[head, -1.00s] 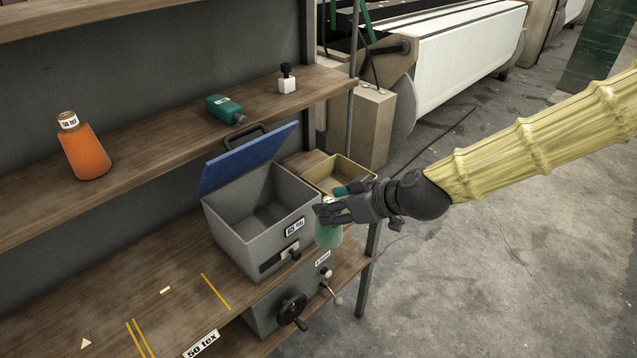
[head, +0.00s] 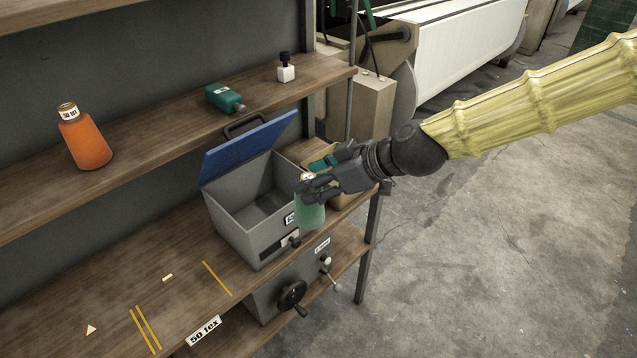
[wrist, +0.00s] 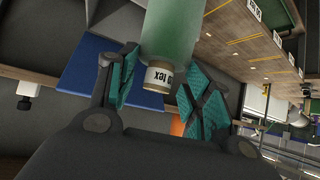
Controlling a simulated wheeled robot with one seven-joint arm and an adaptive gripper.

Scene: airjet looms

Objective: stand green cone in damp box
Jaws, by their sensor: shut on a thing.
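My gripper (head: 318,188) is shut on the green cone (head: 311,212), near its labelled top. The cone hangs upright in front of the right front corner of the damp box, and the head view does not show whether they touch. In the wrist view the green cone (wrist: 172,28) sits between the teal finger pads, its "tex" label towards me. The damp box (head: 235,222) is a grey open bin on the lower shelf. Its blue lid (head: 250,150) is raised and its visible inside is empty.
A crank unit (head: 270,305) sits below.

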